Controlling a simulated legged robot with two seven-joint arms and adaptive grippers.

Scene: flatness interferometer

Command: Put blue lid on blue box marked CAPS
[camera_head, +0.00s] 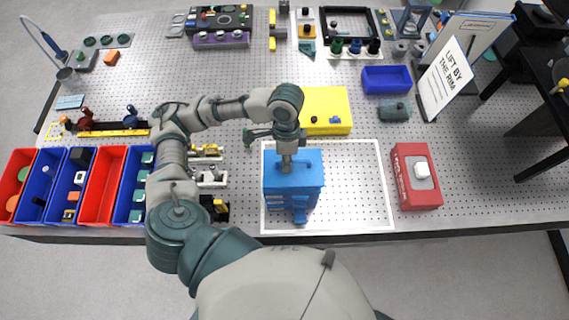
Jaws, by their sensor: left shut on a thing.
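The blue box (310,202) stands inside a white-outlined square on the perforated bench. The CAPS mark is not readable. My left gripper (286,166) points down onto the lid's top and is shut on it; the fingertips are small and partly hidden. My right gripper is not in view.
A red box (417,192) with a white piece on top stands right of the square. A yellow box (325,104) is behind the lid. Red and blue bins (103,187) line the left front. A blue tray (386,80) and a sign (445,80) are at the back right.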

